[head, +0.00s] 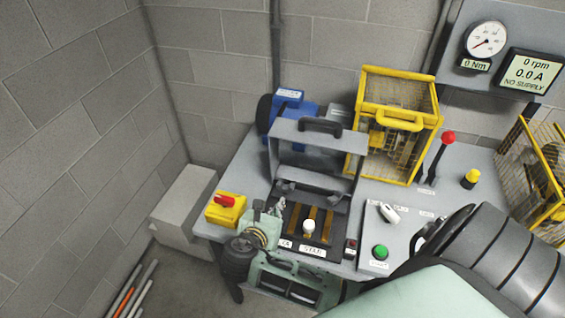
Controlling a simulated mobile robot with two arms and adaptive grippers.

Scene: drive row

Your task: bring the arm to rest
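A large grey arm link (497,258) with black rings, which I take as mine, fills the lower right corner of the head view. A pale green cover lies below it. No fingertips of my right gripper show. I make out no fingers of my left gripper. At the bench's front left is a pale green and dark assembly (262,262) with a ribbed black cylinder.
The grey bench carries a red-and-yellow switch (225,208), a grey handled frame (318,131), a yellow cage (398,112), a red-knobbed lever (447,139) and a green button (380,252). The display (529,72) reads NO SUPPLY. A block wall (80,120) closes the left.

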